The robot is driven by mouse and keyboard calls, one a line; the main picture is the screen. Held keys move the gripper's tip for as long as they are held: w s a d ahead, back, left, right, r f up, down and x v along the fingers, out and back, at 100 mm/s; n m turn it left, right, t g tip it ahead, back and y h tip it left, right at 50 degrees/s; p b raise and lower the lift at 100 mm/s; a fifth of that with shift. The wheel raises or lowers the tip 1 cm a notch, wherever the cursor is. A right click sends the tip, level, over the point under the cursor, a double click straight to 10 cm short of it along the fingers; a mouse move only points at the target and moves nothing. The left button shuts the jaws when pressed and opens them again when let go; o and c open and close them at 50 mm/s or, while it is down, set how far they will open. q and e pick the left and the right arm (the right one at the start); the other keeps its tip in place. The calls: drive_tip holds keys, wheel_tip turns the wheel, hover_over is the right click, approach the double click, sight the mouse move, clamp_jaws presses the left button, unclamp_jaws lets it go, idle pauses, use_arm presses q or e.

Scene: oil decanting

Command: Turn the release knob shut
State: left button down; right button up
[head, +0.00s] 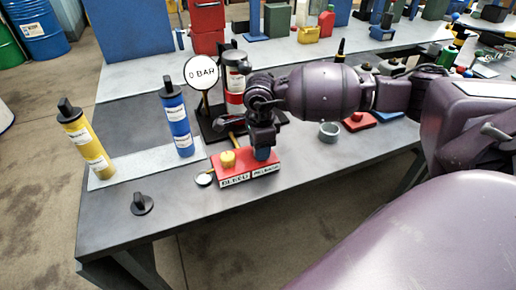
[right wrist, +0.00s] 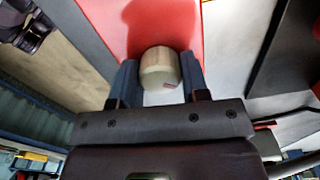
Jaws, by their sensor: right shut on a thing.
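A red block (head: 246,169) stands near the front edge of the grey table. Its front has two white labels; the left one reads BLEED and the right one seems to read RELEASE. A yellow knob (head: 228,159) stands on the block's left part. My right gripper (head: 262,154) points down over the block's right part and hides the knob there. In the right wrist view, a pale beige round knob (right wrist: 160,68) sits between the two dark blue fingers, against the red surface. The fingers are shut on it. My left gripper is not in view.
A round gauge (head: 201,72) reading 0 BAR stands behind the block, beside a red-and-white cylinder (head: 235,85). A blue cylinder (head: 178,120) and a yellow cylinder (head: 85,140) stand at left. A black knob (head: 141,204) lies front left. A grey ring (head: 329,131) sits at right.

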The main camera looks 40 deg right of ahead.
drive_tip(key=shift+f+n+b, duration=0.15)
drive_tip(key=shift+n+b, duration=0.25)
drive_tip(key=shift+n, duration=0.5)
drive_tip(key=n+b, duration=0.1)
drive_tip(key=n, duration=0.2)
drive_tip(key=shift+n+b, duration=0.65)
drive_tip(key=shift+n, duration=0.65)
drive_tip(key=shift+r+n, duration=0.2)
drive_tip(key=shift+n, duration=0.1)
drive_tip(key=o, duration=0.9)
